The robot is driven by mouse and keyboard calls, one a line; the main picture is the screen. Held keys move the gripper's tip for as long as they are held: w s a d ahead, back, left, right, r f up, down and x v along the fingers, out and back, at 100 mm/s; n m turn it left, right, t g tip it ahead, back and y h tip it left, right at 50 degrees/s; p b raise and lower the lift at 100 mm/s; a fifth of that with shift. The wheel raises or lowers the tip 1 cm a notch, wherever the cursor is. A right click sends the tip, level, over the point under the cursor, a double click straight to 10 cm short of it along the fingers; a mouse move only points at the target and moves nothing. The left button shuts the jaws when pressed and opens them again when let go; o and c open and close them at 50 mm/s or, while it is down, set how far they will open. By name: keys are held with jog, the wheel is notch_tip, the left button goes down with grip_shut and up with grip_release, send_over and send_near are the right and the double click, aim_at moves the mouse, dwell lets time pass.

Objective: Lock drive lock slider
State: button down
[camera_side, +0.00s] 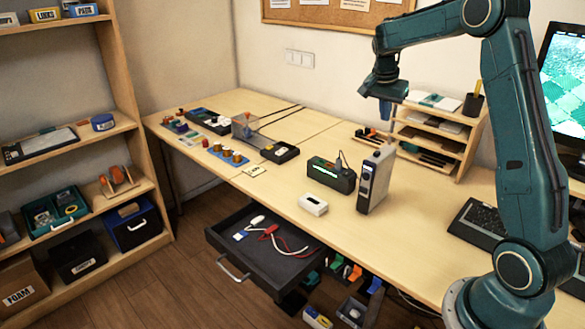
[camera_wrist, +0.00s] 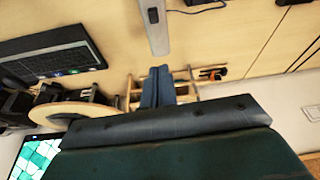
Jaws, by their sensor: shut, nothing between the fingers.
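A tall grey unit (camera_side: 384,172) with a dark front panel stands upright on the desk, right of the desk's middle; I take it to be the drive. The lock slider cannot be made out clearly.
A black device with a green display (camera_side: 330,175) stands left of the unit, and a small white box (camera_side: 313,205) lies in front. A wooden paper organizer (camera_side: 440,128) is behind my gripper. A keyboard (camera_side: 478,223) is at right. An open drawer (camera_side: 270,262) juts out below.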

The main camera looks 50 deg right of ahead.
aim_at(377, 152)
jog(key=shift+d+f+m, duration=0.3)
jog(key=shift+d+f, duration=0.3)
jog(key=shift+d, duration=0.25)
jog(key=x, duration=1)
jog(key=shift+a, duration=2.05)
jog(key=shift+a, duration=1.4)
jog(key=shift+d, duration=0.1)
